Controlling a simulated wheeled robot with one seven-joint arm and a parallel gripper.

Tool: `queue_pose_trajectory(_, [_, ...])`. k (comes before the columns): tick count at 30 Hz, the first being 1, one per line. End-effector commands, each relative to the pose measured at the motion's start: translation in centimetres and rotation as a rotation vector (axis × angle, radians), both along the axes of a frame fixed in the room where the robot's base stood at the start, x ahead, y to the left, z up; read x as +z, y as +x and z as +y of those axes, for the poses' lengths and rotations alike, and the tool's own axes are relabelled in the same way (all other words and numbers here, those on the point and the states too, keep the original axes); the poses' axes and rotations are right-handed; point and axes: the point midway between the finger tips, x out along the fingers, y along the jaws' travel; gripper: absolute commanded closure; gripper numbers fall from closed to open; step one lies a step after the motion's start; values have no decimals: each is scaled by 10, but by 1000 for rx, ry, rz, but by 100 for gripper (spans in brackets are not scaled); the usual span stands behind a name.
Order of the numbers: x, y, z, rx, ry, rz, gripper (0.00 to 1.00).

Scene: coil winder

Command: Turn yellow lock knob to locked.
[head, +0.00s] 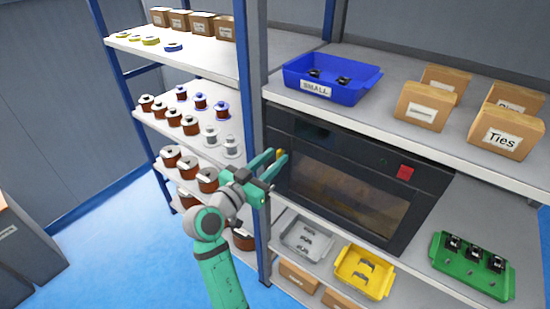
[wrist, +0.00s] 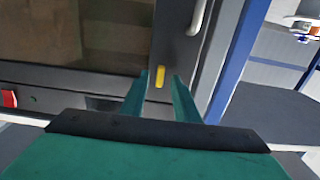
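The yellow lock knob (wrist: 160,77) shows in the wrist view on the dark front frame of the coil winder, beside its window. It looks like a short bar lying nearly along the picture's vertical. In the head view the knob (head: 281,154) is a small yellow spot at the fingertips. My gripper (wrist: 162,82) is open, with one green finger on each side of the knob and gaps between. I cannot tell whether the fingertips reach around it in depth. In the head view my gripper (head: 275,163) is at the left edge of the coil winder (head: 415,165).
A red button (head: 405,172) is on the winder's front. A pale handle (wrist: 197,17) is near the knob. A blue bin (head: 325,95) stands on the shelf above. Grey (head: 289,238), yellow (head: 342,283) and green (head: 440,266) trays lie below. A rack post (head: 252,100) stands close left of my gripper.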

Motion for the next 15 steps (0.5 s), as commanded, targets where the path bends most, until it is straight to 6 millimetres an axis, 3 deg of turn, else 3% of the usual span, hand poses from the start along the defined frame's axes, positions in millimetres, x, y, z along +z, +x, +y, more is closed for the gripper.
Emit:
queue_pose_trajectory(12, [0,8,-7,-2,0,0,72])
queue_pose_trajectory(13, [0,8,-8,-2,0,0,74])
queue_pose_trajectory(15, [0,8,-8,-3,0,0,91])
